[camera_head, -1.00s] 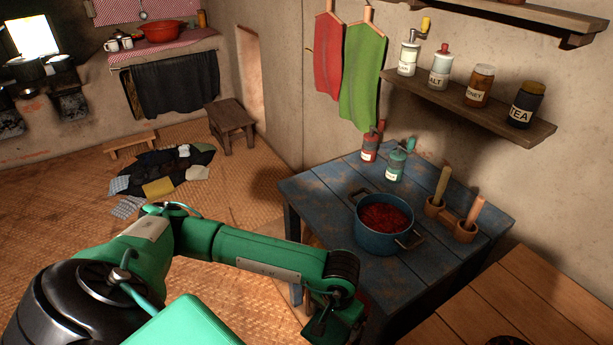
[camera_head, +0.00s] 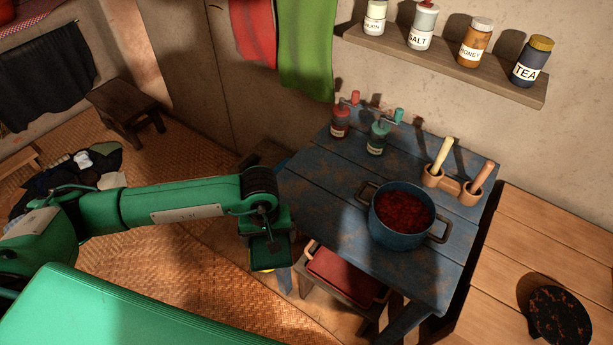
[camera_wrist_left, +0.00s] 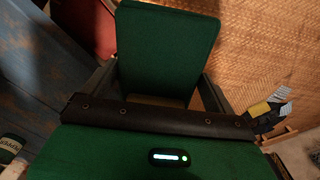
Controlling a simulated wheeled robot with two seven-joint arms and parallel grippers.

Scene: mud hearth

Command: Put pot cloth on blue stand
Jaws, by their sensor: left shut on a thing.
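My left gripper (camera_head: 268,232) points down just off the left edge of the blue stand (camera_head: 322,215), a worn blue wooden table. It is shut on a dark green flat piece, taken as the pot cloth (camera_head: 270,255). In the left wrist view the cloth (camera_wrist_left: 166,45) spreads out flat between the two grey fingers, and the blue stand (camera_wrist_left: 30,90) shows at the left. My right gripper is out of view.
A blue pot (camera_head: 400,240) with red contents, a holder (camera_head: 452,184) with two wooden handles, and red (camera_head: 340,122) and teal (camera_head: 378,138) grinders occupy the stand. A red box (camera_head: 342,275) sits underneath. The stand's left-front top is clear. A wooden table (camera_head: 530,250) adjoins at right.

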